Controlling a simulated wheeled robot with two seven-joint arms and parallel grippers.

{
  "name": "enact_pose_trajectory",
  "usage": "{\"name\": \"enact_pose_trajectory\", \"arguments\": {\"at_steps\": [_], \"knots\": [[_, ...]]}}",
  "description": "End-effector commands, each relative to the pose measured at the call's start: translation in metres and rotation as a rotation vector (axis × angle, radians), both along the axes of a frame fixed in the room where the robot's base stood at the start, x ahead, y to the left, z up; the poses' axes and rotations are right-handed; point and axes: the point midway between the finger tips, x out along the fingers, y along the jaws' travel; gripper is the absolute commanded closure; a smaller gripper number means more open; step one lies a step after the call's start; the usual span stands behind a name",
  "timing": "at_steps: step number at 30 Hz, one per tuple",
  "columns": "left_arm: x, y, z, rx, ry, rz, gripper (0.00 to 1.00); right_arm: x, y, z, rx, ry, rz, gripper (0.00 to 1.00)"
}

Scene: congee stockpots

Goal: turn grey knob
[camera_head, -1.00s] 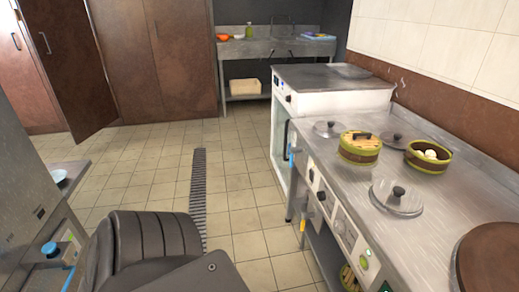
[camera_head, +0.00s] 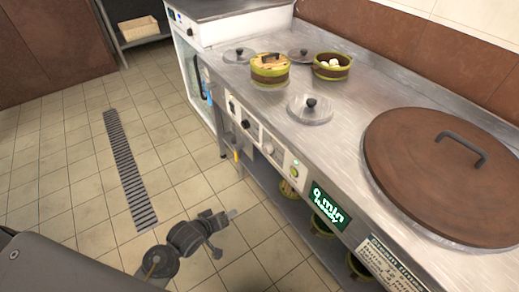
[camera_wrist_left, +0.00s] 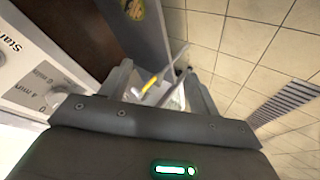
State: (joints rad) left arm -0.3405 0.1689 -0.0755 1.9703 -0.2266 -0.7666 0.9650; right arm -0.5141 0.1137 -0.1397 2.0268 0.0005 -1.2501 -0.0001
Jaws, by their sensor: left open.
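A row of small controls sits on the stove's front panel (camera_head: 258,135) in the head view. A pale grey knob (camera_head: 268,147) is among them, near a dark knob (camera_head: 245,124) and a round green-marked button (camera_head: 294,171). In the left wrist view a grey knob (camera_wrist_left: 57,97) shows at the left beside printed minute marks. My left gripper (camera_head: 222,233) is open and empty, in front of the counter and apart from the panel. Its two fingers also show in the left wrist view (camera_wrist_left: 160,88), with nothing held between them. My right gripper is out of view.
A steel counter holds lids (camera_head: 310,108), bamboo steamers (camera_head: 270,70) and a large brown pot lid (camera_head: 440,170). A lower shelf (camera_head: 270,195) juts below. The tiled floor (camera_head: 75,200) at left is free.

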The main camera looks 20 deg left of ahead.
Motion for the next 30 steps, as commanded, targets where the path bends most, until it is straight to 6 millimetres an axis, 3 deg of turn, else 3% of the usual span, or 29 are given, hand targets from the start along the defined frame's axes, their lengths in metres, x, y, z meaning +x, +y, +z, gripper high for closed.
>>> {"name": "enact_pose_trajectory", "arguments": {"at_steps": [1, 3, 6, 13, 19, 25, 30], "knots": [[0.025, -0.002, 0.015, -0.143, -0.061, 0.066, 0.38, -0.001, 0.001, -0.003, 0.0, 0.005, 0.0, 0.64], [0.052, -0.007, 0.034, -0.374, -0.125, 0.141, 0.38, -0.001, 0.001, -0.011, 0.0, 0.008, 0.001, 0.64], [0.081, -0.014, 0.063, -0.704, -0.164, 0.207, 0.38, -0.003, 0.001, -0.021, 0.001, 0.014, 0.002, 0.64], [0.111, -0.021, 0.113, -1.26, -0.111, 0.239, 0.38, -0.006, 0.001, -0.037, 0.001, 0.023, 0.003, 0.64], [0.117, -0.022, 0.129, -1.433, -0.061, 0.234, 0.38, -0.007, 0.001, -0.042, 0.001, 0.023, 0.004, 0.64], [0.121, -0.024, 0.13, -1.444, -0.058, 0.235, 0.38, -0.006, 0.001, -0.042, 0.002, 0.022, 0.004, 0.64], [0.14, -0.037, 0.13, -1.445, -0.06, 0.233, 0.38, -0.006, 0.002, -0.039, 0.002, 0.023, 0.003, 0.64]]}}
